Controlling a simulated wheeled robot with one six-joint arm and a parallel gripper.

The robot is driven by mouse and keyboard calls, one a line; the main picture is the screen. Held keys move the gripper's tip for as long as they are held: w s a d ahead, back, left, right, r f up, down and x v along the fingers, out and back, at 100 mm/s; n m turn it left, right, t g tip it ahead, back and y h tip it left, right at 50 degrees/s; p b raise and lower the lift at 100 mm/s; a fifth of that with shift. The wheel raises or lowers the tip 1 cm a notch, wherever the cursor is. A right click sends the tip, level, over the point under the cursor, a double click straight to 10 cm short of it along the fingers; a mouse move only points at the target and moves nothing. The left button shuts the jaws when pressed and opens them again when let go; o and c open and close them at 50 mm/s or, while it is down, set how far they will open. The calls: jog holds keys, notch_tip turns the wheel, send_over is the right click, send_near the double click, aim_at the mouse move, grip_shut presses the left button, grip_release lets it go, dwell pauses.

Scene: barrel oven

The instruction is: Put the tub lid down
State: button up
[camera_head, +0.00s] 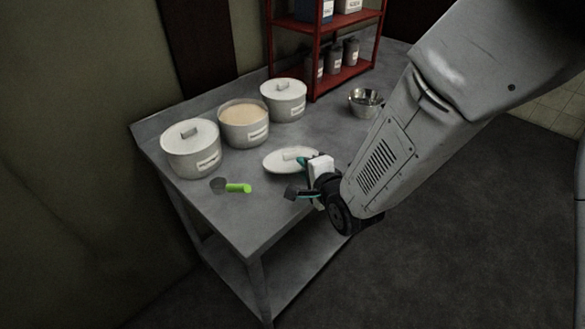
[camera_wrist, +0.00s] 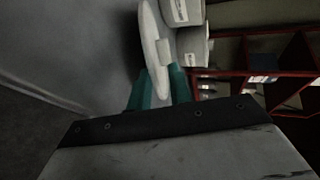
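The uncovered tub (camera_head: 244,136) holds tan powder.
Two lidded white tubs (camera_head: 192,162) (camera_head: 284,108) flank the open one. A green-handled scoop (camera_head: 238,188) lies near the front edge. Metal bowls (camera_head: 365,103) stand at the right, beside a red shelf (camera_head: 345,75) with containers. Bare tabletop surrounds the scoop.

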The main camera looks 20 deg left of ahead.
jog(key=v, duration=0.8)
dwell(0.4)
